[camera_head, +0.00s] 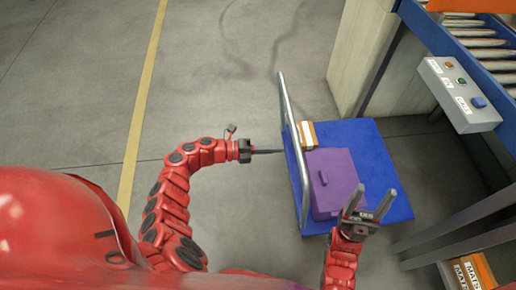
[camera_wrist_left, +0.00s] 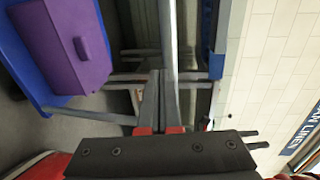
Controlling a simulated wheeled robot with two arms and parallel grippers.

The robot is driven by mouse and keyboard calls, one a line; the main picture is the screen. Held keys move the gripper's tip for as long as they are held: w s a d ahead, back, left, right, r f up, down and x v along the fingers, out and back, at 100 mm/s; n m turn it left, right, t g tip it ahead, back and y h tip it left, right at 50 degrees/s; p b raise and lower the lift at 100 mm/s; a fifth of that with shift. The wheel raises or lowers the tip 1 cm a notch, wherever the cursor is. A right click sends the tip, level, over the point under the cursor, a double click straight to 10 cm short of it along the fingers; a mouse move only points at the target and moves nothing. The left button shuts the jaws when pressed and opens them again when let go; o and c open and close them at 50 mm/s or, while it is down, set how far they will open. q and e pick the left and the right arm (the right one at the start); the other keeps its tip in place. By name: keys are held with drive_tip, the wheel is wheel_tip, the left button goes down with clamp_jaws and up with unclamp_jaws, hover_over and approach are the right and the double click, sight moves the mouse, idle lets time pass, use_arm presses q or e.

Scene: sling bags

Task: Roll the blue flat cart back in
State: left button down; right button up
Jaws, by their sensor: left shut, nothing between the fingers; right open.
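The blue flat cart (camera_head: 362,140) stands on the floor right of centre in the head view. Its grey tube handle (camera_head: 294,140) rises along its left side. A purple box (camera_head: 331,180) and a small brown box (camera_head: 308,134) lie on the deck. My left gripper (camera_head: 282,151) is shut and empty, its tips pointing right at the handle; I cannot tell if they touch it. The left wrist view shows its shut fingers (camera_wrist_left: 160,101), with the purple box (camera_wrist_left: 76,45) and blue deck (camera_wrist_left: 22,60) at left. My right gripper (camera_head: 377,203) is open and empty, above the deck's near right part.
A roller conveyor (camera_head: 480,42) with a button box (camera_head: 458,94) stands at the upper right, beside a pale block (camera_head: 362,55). Grey rails (camera_head: 455,230) and a labelled carton (camera_head: 468,272) are at the lower right. The floor (camera_head: 225,60) left of the cart is clear.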

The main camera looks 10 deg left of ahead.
use_arm(q)
drive_tip(key=d, duration=0.2)
drive_tip(key=w, duration=0.1)
drive_tip(key=shift+d+r, duration=0.3)
drive_tip(key=shift+d, duration=0.1)
drive_tip(key=shift+d, duration=0.1)
